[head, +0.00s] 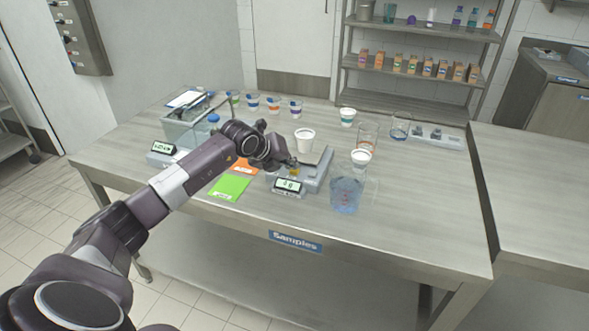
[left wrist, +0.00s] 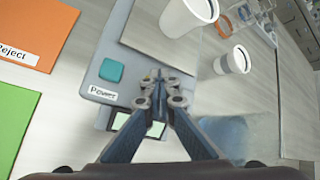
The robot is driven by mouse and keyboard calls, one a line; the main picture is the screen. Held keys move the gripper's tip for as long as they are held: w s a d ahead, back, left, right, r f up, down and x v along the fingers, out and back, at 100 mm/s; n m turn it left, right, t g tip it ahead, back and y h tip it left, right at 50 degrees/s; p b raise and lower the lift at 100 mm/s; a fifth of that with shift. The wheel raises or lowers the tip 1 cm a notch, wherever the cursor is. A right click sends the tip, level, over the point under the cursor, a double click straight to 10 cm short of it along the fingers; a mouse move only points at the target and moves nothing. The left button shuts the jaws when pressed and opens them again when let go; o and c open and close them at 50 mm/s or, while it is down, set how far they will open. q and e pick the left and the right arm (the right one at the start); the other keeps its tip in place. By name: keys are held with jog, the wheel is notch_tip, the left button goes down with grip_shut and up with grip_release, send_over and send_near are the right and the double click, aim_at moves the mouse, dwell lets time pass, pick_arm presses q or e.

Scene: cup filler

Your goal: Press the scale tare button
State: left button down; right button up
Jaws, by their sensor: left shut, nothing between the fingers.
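The scale (head: 318,170) stands on the table with a white cup (head: 305,140) on its plate. Its lit display (head: 289,186) faces the front and seems to read 0 g. In the left wrist view the scale body (left wrist: 118,48) carries a teal button (left wrist: 111,70) above a "Power" label. My left gripper (head: 290,161) is over the scale's front part, fingers together and empty. In the left wrist view its fingertips (left wrist: 160,80) are right of the teal button, and the fingers partly cover the display (left wrist: 122,122). No tare button is clearly visible there; contact cannot be told. My right gripper is not in view.
A pitcher of blue liquid (head: 345,194) and another white cup (head: 360,157) stand right of the scale. Orange (head: 245,166) and green (head: 230,187) cards lie left. The table's front right is clear.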

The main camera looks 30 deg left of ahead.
aim_at(293, 171)
pick_arm(q)
jog(key=shift+r+p, duration=0.45)
jog(key=shift+r, duration=0.4)
jog(key=shift+r+p, duration=1.6)
jog(key=shift+r, duration=1)
jog(key=shift+f, duration=0.1)
